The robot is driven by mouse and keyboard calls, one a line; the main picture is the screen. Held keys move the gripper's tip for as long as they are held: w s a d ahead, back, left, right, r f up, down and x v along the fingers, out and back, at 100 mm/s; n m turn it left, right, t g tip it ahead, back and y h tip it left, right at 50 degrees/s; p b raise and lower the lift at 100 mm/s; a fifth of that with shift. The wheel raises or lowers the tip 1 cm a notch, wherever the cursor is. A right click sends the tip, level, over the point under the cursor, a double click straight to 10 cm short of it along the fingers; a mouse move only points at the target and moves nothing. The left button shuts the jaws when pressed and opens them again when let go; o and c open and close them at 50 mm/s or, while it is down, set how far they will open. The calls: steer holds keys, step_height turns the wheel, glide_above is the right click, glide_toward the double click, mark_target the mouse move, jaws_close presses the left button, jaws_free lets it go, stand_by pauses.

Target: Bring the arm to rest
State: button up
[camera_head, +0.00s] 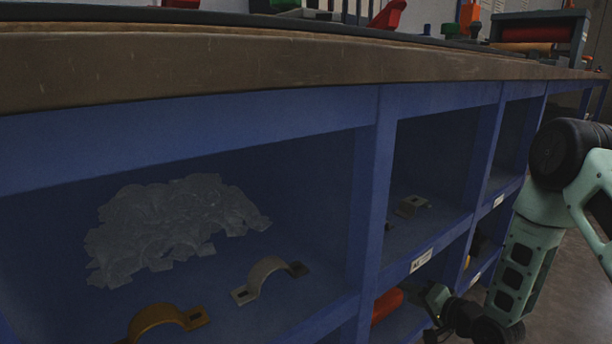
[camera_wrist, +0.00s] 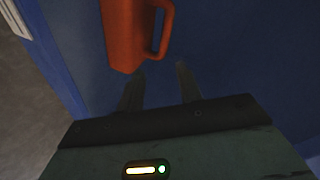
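My arm (camera_head: 527,255) reaches down along the right side of the blue shelf unit in the head view. Its end is at a lower compartment, and my gripper (camera_head: 425,292) shows there only partly. In the wrist view my gripper (camera_wrist: 160,70) has its two fingers apart with nothing between them. An orange-red object with a loop handle (camera_wrist: 125,35) is just beyond the fingertips, and I cannot tell whether they touch it. In the head view a red object (camera_head: 387,304) shows in that compartment beside my gripper, partly hidden by the shelf frame.
The blue shelf frame (camera_head: 368,190) has upright dividers close to my arm. A heap of grey pieces (camera_head: 165,225), a silver bracket (camera_head: 268,275) and a yellow bracket (camera_head: 160,322) lie in the near compartment. The worktop edge (camera_head: 200,65) overhangs. Floor is open at right.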

steer(key=s+d+r+n+g+h, duration=0.2)
steer(key=d+r+n+g+h, duration=0.15)
steer(key=r, duration=0.25)
steer(key=s+d+r+n+g+h, duration=0.1)
steer(key=s+r+n+g+h, duration=0.15)
steer(key=s+r, duration=0.5)
steer(key=s+d+r+n+g+h, duration=0.1)
steer(key=s+r+g, duration=0.25)
steer(key=s, duration=0.75)
steer(key=s+a+r+n+g+y+p, duration=0.1)
steer(key=s+a+r+n+g+p, duration=0.2)
steer(key=s+a+r+n+p, duration=0.95)
steer(key=a+r+m+p, duration=0.2)
steer(key=a+r+p, duration=0.1)
steer(key=r+p, duration=1.5)
steer(key=s+a+r+m+p, duration=0.1)
steer(key=a+r+m+p, duration=0.1)
steer(key=r+p, duration=1.6)
step_height(320, 180, up, 4)
steer(key=shift+s+a+f+p, duration=0.2)
steer(key=shift+s+a+p, duration=0.15)
steer(key=shift+a, duration=0.25)
steer(key=shift+m, duration=0.25)
